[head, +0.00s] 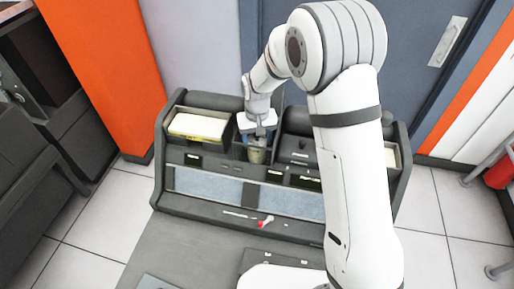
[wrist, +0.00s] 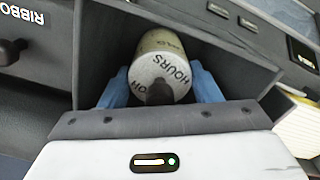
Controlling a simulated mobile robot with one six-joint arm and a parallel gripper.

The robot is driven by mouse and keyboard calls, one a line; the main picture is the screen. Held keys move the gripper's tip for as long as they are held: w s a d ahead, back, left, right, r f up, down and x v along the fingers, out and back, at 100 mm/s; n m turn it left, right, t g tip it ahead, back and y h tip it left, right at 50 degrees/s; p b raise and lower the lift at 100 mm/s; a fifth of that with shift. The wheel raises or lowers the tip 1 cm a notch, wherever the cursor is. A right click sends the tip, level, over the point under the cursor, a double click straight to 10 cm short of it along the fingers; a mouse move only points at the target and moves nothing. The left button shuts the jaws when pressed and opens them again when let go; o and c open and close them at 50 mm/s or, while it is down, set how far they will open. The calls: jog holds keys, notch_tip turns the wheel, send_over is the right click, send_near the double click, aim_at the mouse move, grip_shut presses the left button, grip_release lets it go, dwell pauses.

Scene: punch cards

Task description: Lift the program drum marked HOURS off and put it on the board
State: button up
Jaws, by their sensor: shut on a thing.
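The program drum (wrist: 158,72) is a pale cylinder whose end face reads HOURS in the wrist view. It sits within a dark grey open-topped compartment (wrist: 106,25) of the machine. My gripper (wrist: 160,88) has its blue fingers on both sides of the drum and is shut on it. In the head view the drum (head: 257,155) shows below my gripper (head: 258,140) in the middle compartment. The drum's lower part is hidden. I cannot make out which surface is the board.
A tray of pale cards (head: 198,126) is left of the compartment. A label beginning RIBBO (wrist: 28,16) is on the dark panel beside it. A small red and white object (head: 266,221) lies on the console front. A grey desk surface (head: 185,245) is in front.

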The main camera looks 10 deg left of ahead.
jog(key=c, duration=0.4)
notch_tip(320, 180, up, 10)
jog(key=shift+r+b, duration=0.1)
jog(key=shift+b, duration=0.65)
jog(key=shift+r+p, duration=4.9)
jog(key=shift+r, duration=2.35)
